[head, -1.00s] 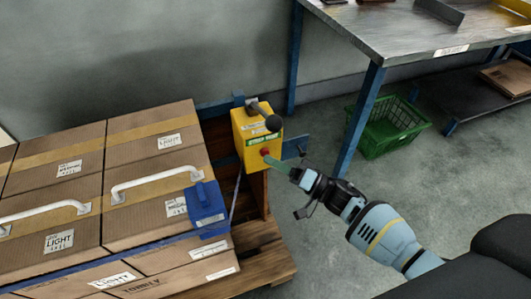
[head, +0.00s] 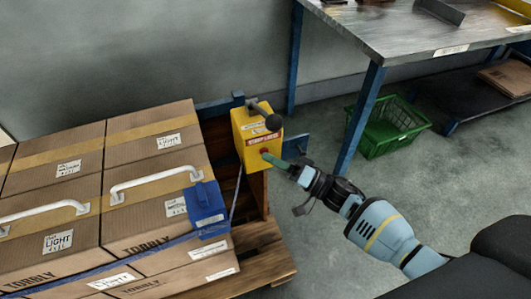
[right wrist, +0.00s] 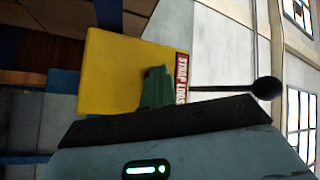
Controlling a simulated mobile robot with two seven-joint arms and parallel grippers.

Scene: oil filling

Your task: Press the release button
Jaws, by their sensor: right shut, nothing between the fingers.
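The yellow box (head: 241,128) stands on a wooden post beside the stacked cartons. Its front carries a red button (head: 264,151) and, above it, a red-and-white label (head: 262,140). In the right wrist view the label (right wrist: 182,78) appears to read "STRAP LOOSE". My right gripper (head: 272,159) is shut and empty, its green fingertips at the button and seeming to touch it. In the right wrist view the fingers (right wrist: 156,88) lie against the yellow box (right wrist: 112,70) and mostly hide the button. My left gripper is not in view.
A lever with a black knob (head: 273,122) projects from the box, close above my gripper. A metal table (head: 420,35) and green crate (head: 390,128) are right.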

